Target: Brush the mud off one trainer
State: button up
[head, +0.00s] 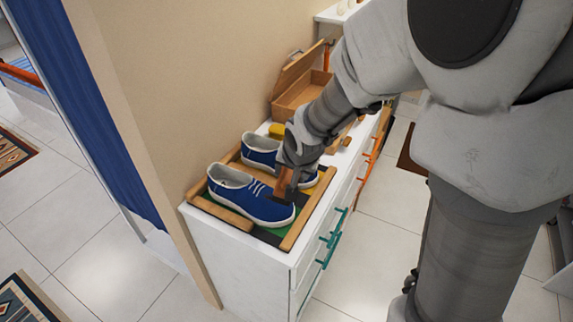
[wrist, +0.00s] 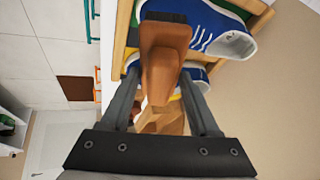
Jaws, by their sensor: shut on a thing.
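Two blue trainers with white soles lie side by side in a low wooden-edged tray (head: 233,219) on the white cabinet. The near trainer (head: 235,192) is nearly all visible; it also shows in the wrist view (wrist: 205,22). The far trainer (head: 258,146) is partly hidden by my gripper. My gripper (head: 288,170) is shut on a brown wooden brush (wrist: 163,50) with dark bristles. The brush is at the near trainer's toe, bristles towards the shoe; I cannot tell whether they touch. I cannot clearly make out mud.
An open wooden box (head: 296,95) stands behind the tray, with a yellow block (head: 277,130) in front of it. The wall runs close along the left. Teal handles (head: 331,240) and orange handles (head: 368,165) stick out from the cabinet front.

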jog(key=shift+w+a+r, duration=0.1)
jog(key=shift+w+r, duration=0.05)
jog(key=f+b, duration=0.1)
jog(key=f, duration=0.1)
jog(key=a+f+b, duration=0.1)
jog(key=b, duration=0.1)
jog(key=f+b, duration=0.2)
jog(key=shift+w+a+f, duration=0.15)
jog(key=shift+w+f, duration=0.15)
jog(key=shift+w, duration=0.05)
jog(key=shift+w+a+f+b, duration=0.15)
jog(key=shift+f+b, duration=0.6)
jog(key=shift+b, duration=0.3)
dwell(0.4)
jog(key=shift+a, duration=0.15)
jog(key=shift+w+a+r+b, duration=0.35)
jog(key=shift+w+a+b, duration=0.2)
jog(key=shift+a, duration=0.15)
jog(key=shift+w+a+r+b, duration=0.1)
jog(key=shift+w+a+b, duration=0.4)
jog(key=shift+a, duration=0.3)
jog(key=shift+s+d+f, duration=0.3)
jog(key=shift+s+d, duration=0.25)
jog(key=shift+d, duration=0.25)
jog(key=shift+s+d+f, duration=0.3)
jog(key=shift+s+d, duration=0.2)
jog(key=shift+d, duration=0.3)
